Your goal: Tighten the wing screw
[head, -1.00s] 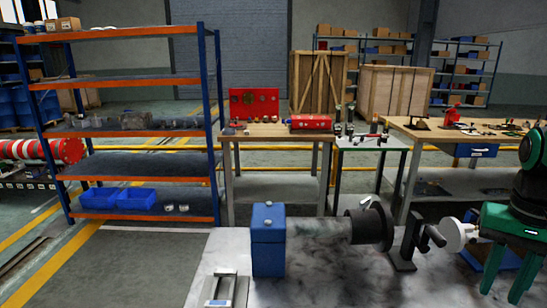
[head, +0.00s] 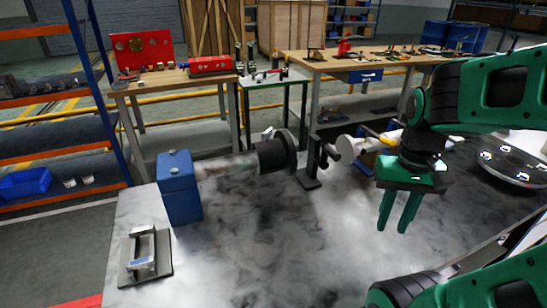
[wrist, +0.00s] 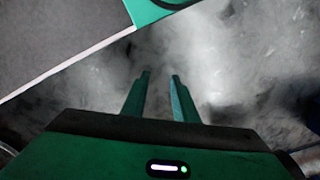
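My gripper (head: 398,220) hangs at the right of the head view, its two green fingers pointing down and apart, with nothing between them. The wrist view shows the same open fingers (wrist: 160,78) above the grey marbled surface. A black stand (head: 310,165) with a dark knob-like part (head: 331,151) stands left of my gripper, clear of it. This part may be the wing screw, but it is too small to be sure.
The grey marbled bench top (head: 255,240) is mostly clear in front. A metal bracket on a plate (head: 146,257) lies at its left. A white disc (head: 347,146) is behind my gripper. A round dark plate (head: 514,166) is at the right. Workbenches stand behind.

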